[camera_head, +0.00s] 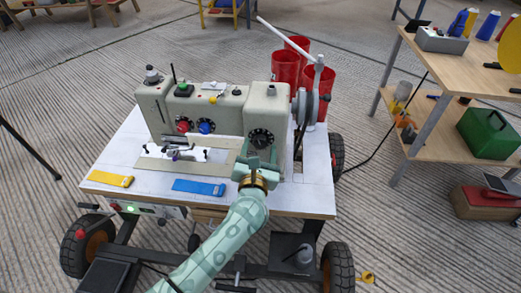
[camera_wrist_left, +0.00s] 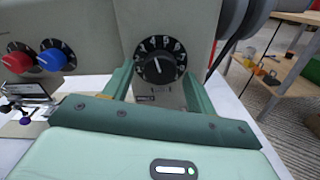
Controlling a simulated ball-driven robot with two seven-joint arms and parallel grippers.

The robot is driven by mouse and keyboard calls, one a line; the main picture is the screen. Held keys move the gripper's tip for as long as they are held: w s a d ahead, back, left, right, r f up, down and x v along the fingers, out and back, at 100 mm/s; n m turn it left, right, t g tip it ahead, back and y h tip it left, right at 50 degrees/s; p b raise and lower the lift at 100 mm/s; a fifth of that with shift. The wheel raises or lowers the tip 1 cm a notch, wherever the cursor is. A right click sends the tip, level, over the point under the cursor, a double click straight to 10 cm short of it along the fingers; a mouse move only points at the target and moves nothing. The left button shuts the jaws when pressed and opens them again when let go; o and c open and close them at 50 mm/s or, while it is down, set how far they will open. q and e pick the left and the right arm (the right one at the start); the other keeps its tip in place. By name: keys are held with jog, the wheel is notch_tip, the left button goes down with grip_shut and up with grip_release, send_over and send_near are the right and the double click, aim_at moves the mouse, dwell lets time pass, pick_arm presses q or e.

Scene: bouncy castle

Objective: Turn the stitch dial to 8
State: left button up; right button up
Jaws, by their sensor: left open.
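The stitch dial (camera_head: 261,138) is a black round knob with white numerals on the front of the grey sewing machine (camera_head: 262,106). In the left wrist view the dial (camera_wrist_left: 160,60) shows large, with numerals around its rim; I cannot tell for sure which number is set. My left gripper (camera_head: 257,160) is in front of and just below the dial. My right gripper is not in view.
A red knob (camera_head: 183,126) and a blue knob (camera_head: 206,127) sit left of the dial. A yellow piece (camera_head: 110,178) and a blue piece (camera_head: 199,187) lie on the white cart top (camera_head: 150,205). A handwheel (camera_head: 307,104) is at the machine's right end. Red bins (camera_head: 285,66) stand behind.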

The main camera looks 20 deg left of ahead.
pick_arm(q)
jog(key=shift+w+r, duration=0.1)
jog(key=shift+w, duration=0.05)
jog(key=c, duration=1)
